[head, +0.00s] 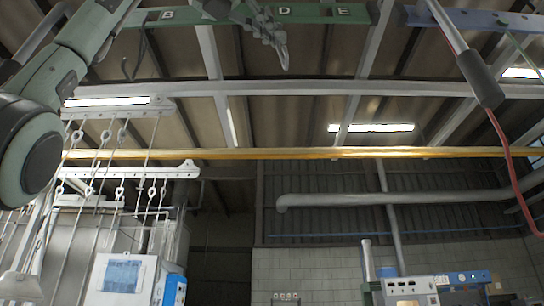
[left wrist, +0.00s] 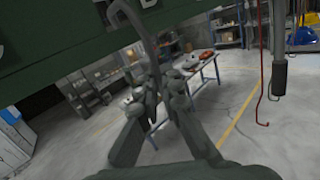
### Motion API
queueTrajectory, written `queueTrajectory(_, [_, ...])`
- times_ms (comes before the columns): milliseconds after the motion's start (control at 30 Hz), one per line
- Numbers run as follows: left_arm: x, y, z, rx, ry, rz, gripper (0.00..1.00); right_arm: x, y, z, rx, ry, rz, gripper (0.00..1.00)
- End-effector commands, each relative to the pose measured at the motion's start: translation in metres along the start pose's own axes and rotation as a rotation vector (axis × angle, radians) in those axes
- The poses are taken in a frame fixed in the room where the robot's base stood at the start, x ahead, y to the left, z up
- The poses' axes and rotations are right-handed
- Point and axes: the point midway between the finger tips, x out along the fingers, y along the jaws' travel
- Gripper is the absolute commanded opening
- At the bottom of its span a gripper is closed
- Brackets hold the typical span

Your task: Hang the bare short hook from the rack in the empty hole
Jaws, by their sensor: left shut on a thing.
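My left gripper (head: 268,30) is at the top of the head view, just in front of and below the green overhead bar (head: 330,14) with the letters B, D and E. In the left wrist view its fingers (left wrist: 157,88) are shut on a dark grey short hook (left wrist: 142,32). The hook's curved top rises in front of the green bar (left wrist: 50,50); I cannot tell whether it touches the bar or enters a hole. A dark hook (head: 130,58) hangs under the letter B. My right gripper is in neither view.
White racks (head: 130,172) with several eye hooks hang at the left. A yellow beam (head: 330,152) crosses behind. A workbench (left wrist: 205,75) stands beyond on the floor.

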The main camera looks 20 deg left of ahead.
Motion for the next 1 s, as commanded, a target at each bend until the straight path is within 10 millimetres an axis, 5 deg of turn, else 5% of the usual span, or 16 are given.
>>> queueTrajectory(767, [-0.001, -0.002, -0.011, 0.000, 0.000, 0.000, 0.00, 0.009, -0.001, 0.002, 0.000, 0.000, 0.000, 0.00])
queueTrajectory(1000, [-0.001, -0.002, -0.011, 0.000, 0.000, 0.000, 0.29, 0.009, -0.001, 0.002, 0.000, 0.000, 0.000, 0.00])
